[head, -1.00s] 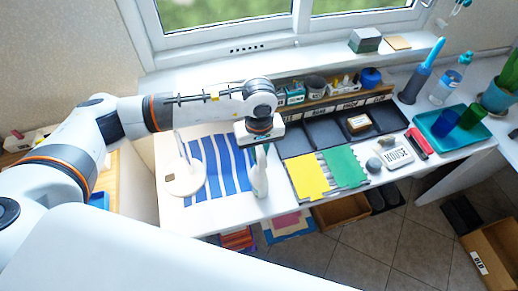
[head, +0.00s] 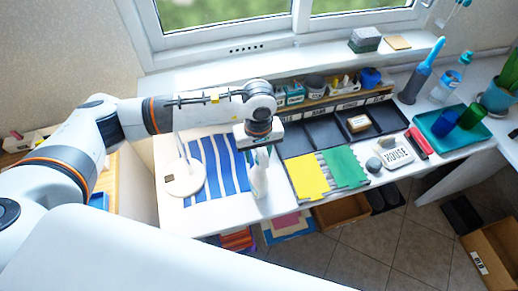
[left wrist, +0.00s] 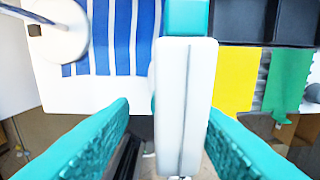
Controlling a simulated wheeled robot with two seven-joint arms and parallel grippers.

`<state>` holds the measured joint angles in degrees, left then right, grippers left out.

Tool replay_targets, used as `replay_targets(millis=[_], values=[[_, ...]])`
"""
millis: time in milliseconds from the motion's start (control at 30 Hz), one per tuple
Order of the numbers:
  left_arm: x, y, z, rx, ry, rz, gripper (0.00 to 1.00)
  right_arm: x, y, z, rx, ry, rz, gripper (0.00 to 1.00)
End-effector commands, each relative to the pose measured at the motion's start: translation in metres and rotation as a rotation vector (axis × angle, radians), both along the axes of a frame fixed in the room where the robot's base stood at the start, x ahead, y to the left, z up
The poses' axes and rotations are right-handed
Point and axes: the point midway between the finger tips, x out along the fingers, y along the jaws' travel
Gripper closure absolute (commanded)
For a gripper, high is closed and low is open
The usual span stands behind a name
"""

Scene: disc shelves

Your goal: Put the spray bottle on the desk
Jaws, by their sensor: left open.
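The spray bottle (head: 259,180) is white and stands upright on the white desk (head: 220,215), close to its front edge and right of the striped mat. My left gripper (head: 260,153) is directly above it, pointing down. In the left wrist view the white spray head with a teal front part (left wrist: 186,105) lies between my open teal fingers (left wrist: 168,118). The fingers look apart from it, but the right one overlaps its edge in the picture. The lower bottle is hidden there. My right gripper is not in view.
A blue-striped mat (head: 215,165) and a white round lamp base (head: 185,178) lie to the left. Yellow (head: 308,177) and green (head: 343,167) sheets lie to the right, before black trays (head: 325,133). A teal tray (head: 440,133) with cups is farther right.

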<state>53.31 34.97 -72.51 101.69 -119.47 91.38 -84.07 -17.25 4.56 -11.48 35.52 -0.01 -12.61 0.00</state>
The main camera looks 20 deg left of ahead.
Motion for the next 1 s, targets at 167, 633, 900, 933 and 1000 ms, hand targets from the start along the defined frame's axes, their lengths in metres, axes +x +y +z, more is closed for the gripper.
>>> replay_targets(millis=[167, 633, 900, 933, 1000], values=[[0.003, -0.001, 0.03, -0.004, -0.012, -0.004, 0.57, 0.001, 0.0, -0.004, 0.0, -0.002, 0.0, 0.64], [0.003, -0.001, 0.122, -0.004, -0.01, -0.001, 0.57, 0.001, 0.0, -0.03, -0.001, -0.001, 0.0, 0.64], [0.002, -0.001, 0.131, -0.005, -0.009, -0.001, 0.57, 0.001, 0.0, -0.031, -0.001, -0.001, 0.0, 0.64], [0.002, -0.001, 0.131, -0.005, -0.009, -0.001, 0.57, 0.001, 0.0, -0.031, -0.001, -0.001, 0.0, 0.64], [0.002, -0.001, 0.131, -0.005, -0.009, -0.001, 0.57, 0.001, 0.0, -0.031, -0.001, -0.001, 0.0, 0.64]])
